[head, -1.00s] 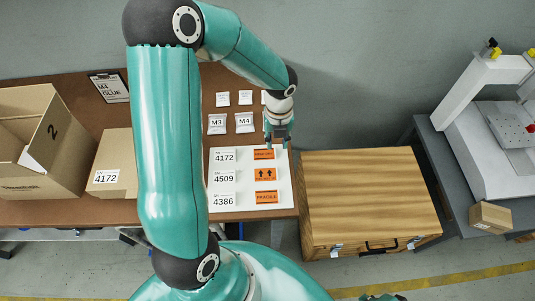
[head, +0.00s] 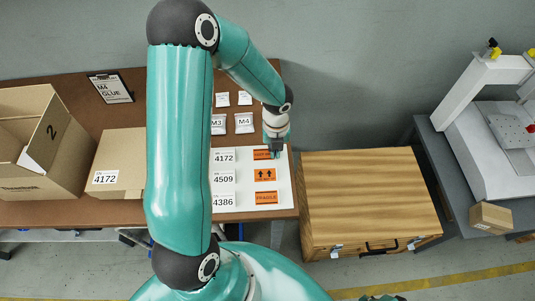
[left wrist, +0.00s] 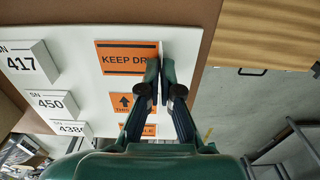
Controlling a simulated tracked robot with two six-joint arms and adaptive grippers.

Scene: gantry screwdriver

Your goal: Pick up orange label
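Three orange labels lie in a column on a white sheet (head: 243,190). The top one, the KEEP DRY label (head: 262,154), is partly hidden by my left gripper (head: 276,155) in the head view. It shows in the left wrist view (left wrist: 125,57), its right edge beside the fingertips (left wrist: 161,75). Below are the arrow label (head: 265,175) and the FRAGILE label (head: 265,198). A dark piece of my right arm or gripper (head: 382,297) shows at the bottom edge; its fingers cannot be made out.
White number labels (head: 223,157) share the sheet. Small bags (head: 244,122) lie behind it. A closed carton (head: 118,160) and an open box (head: 40,140) stand left on the brown table (head: 175,83). A wooden case (head: 370,195) stands to the right.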

